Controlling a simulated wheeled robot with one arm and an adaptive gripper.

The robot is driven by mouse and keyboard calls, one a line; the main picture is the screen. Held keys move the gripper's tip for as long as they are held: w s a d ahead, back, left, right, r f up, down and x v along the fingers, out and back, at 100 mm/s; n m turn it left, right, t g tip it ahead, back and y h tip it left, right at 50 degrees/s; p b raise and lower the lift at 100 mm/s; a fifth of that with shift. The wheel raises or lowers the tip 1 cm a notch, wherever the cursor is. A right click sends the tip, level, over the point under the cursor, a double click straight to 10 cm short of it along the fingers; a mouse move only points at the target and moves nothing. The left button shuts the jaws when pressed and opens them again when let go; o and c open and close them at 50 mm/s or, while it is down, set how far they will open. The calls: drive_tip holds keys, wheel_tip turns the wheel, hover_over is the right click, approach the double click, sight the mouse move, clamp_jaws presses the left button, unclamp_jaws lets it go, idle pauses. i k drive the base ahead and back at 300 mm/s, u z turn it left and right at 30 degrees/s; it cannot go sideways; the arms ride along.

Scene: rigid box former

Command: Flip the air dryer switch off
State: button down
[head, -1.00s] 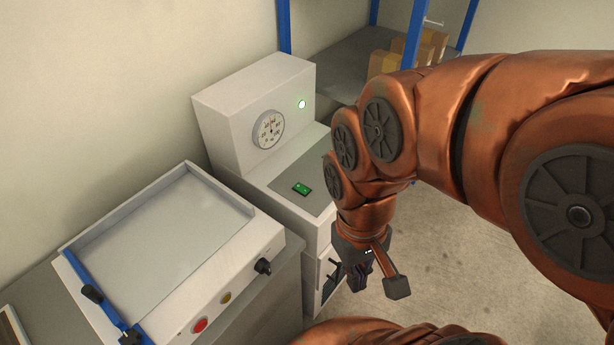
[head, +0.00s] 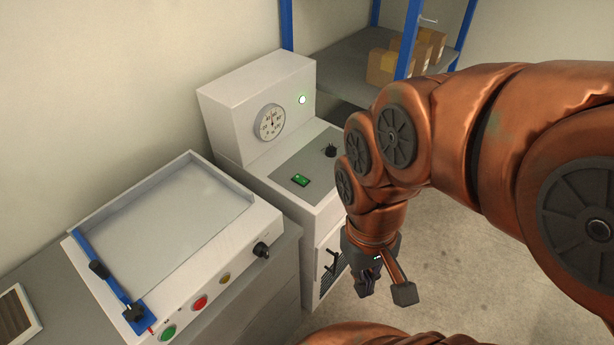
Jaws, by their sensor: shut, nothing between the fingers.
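My gripper (head: 367,291) is shut and empty. It points down in front of the dryer, right of and lower in the picture than the switch, apart from it. My arm comes in from the right.
A white tray-topped machine (head: 240,245) with a blue bar, knob and coloured buttons stands at left, close beside the dryer. A black handle (head: 331,262) sticks out of the dryer's front. A blue-posted shelf (head: 350,62) with cardboard boxes stands behind. Floor at right is open.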

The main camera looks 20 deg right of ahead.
sight(298, 178)
drive_tip(key=k, duration=0.3)
drive_tip(key=u, duration=1.05)
drive_tip(key=i, duration=0.65)
drive_tip(key=z, duration=0.15)
